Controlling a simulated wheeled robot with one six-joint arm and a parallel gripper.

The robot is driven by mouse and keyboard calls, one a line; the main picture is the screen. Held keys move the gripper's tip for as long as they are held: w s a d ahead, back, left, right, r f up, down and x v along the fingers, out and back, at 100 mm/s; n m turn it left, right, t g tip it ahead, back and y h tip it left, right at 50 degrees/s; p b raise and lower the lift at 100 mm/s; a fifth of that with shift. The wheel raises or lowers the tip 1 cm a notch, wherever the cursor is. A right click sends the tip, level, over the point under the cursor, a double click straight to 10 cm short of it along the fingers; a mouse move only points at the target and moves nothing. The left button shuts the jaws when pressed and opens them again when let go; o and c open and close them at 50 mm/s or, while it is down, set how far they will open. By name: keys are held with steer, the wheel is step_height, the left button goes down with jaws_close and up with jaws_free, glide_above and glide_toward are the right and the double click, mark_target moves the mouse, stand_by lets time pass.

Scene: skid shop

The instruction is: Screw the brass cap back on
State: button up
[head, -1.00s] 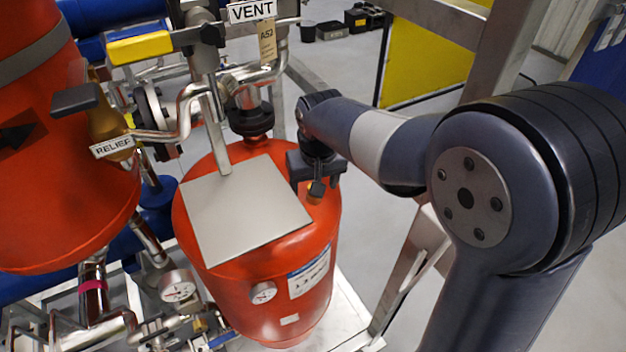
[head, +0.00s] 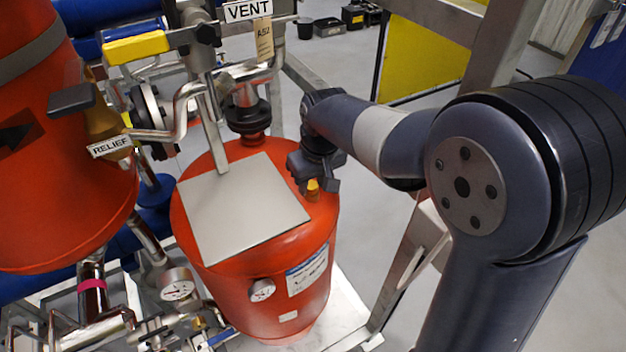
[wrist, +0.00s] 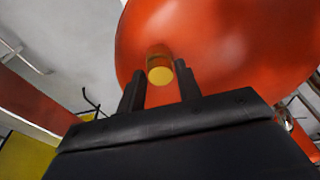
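A small brass cap-like piece (head: 313,188) stands at the right shoulder of the red vessel (head: 322,225). In the wrist view its round yellow end (wrist: 160,75) faces the camera, against the red surface; I cannot tell whether it is the loose cap or a fitting, or how it is seated. My gripper (head: 320,180) is at this piece. In the wrist view my gripper (wrist: 160,88) has its two black fingers apart, one on each side of the brass piece, with red surface visible between them. No firm contact shows.
A square grey plate (head: 240,210) lies on top of the vessel, left of my gripper. Pipework with a VENT label (head: 248,10) and a yellow-handled valve (head: 137,47) rises behind it. A metal frame post (head: 500,50) stands at right. Another red tank (head: 60,200) is at left.

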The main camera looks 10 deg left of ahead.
steer(key=c, duration=0.4)
steer(key=m, duration=0.3)
steer(key=shift+h, duration=0.3)
steer(key=shift+c, duration=0.3)
steer(key=o, duration=0.9)
step_height(320, 180, up, 11)
steer(key=s, duration=0.2)
steer(key=shift+d+f, duration=0.2)
steer(key=shift+d, duration=0.2)
steer(key=f, duration=0.3)
steer(key=w+f, duration=0.1)
steer(key=f, duration=0.3)
steer(key=w+f, duration=0.1)
steer(key=f, duration=0.2)
steer(key=shift+a+f, duration=0.4)
steer(key=shift+r+n, duration=0.1)
steer(key=shift+n, duration=1.3)
